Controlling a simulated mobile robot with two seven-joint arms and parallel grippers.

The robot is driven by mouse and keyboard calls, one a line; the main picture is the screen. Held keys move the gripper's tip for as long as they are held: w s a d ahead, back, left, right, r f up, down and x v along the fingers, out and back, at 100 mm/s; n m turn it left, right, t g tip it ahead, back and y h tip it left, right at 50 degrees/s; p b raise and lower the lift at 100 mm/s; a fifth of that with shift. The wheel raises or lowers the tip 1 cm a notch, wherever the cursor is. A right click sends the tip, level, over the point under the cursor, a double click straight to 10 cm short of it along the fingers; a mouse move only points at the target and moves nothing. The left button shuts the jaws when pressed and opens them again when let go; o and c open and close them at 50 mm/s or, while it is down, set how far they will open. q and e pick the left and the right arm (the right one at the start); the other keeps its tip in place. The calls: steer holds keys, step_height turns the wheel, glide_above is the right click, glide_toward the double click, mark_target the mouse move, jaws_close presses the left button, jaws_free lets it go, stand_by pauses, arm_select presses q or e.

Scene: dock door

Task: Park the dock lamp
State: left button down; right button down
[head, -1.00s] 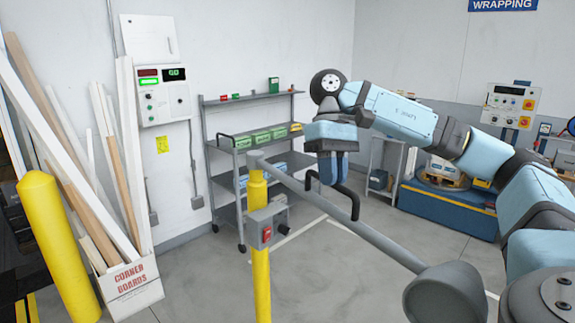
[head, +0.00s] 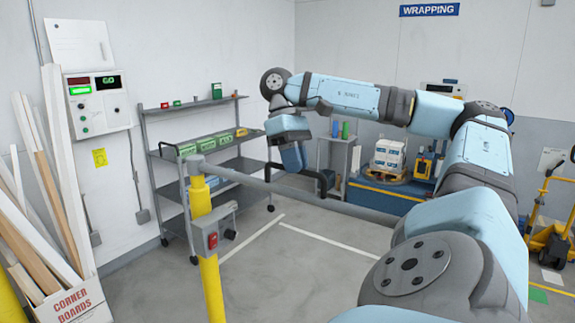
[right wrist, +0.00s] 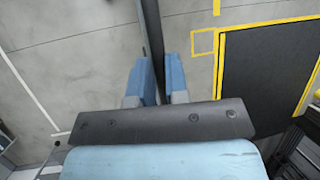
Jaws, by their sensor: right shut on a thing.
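The dock lamp's grey boom (head: 265,184) reaches out to the right from the top of a yellow post (head: 200,205) in the head view. Its far end, with the lamp head, is hidden behind my right arm. A black handle (head: 327,183) stands on the boom. My right gripper (head: 298,168) is at this handle, above the boom, and shut on it. In the right wrist view its blue fingers (right wrist: 160,80) stand on either side of a dark bar (right wrist: 152,30). My left gripper is not in view.
A grey switch box (head: 212,235) is on the post. A shelf cart (head: 205,155) stands behind. Corner boards in a box (head: 75,302) are at left, under a wall panel showing GO (head: 97,104). A blue-based machine (head: 385,198) stands behind my arm.

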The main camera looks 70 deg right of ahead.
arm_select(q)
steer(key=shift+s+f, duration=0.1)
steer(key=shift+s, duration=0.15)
arm_select(e)
steer(key=shift+d+r, duration=0.15)
steer(key=shift+r, duration=0.1)
steer(key=c, duration=1.2)
jaws_free()
steer(key=shift+d, duration=0.1)
steer(key=shift+o, duration=0.4)
steer(key=shift+d+f, duration=0.15)
steer(key=shift+d, duration=0.05)
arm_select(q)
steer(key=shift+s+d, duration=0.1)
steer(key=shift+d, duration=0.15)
arm_select(e)
steer(key=shift+a, duration=0.1)
steer(key=shift+w+r+p, duration=0.2)
steer(key=shift+r+p, duration=0.2)
steer(key=shift+r, duration=0.2)
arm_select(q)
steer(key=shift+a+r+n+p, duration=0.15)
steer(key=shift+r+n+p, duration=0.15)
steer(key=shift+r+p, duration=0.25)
arm_select(e)
steer(key=v, duration=1.2)
steer(key=shift+d+r, duration=0.2)
steer(key=shift+d, duration=0.15)
